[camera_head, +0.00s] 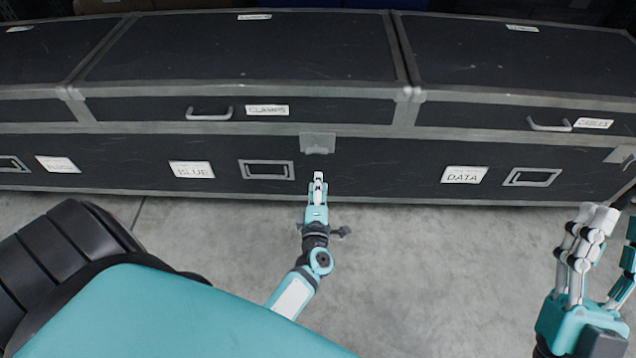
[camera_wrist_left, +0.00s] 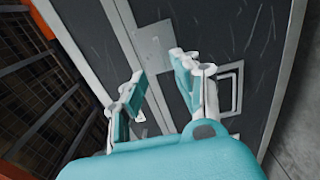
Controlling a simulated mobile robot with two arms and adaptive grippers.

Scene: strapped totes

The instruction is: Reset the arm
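My left gripper (camera_head: 318,180) is teal with white fingertips and reaches toward the front of the dark cases from the middle of the head view. In the left wrist view its two fingers (camera_wrist_left: 158,68) stand apart with nothing between them. Just beyond its tips is a plain grey metal plate (camera_head: 318,143) on the case front; it also shows in the left wrist view (camera_wrist_left: 154,44). I cannot tell if the tips touch the case. My right gripper (camera_head: 614,228) is at the right edge, fingers spread and empty, partly cut off.
A row of black cases with grey edges runs across the back. A case labelled CLAMPS (camera_head: 267,110) has a bar handle (camera_head: 209,115); one labelled CABLES (camera_head: 594,124) is to the right. Recessed handles (camera_head: 267,170) sit below. The grey concrete floor (camera_head: 440,265) between my arms is clear.

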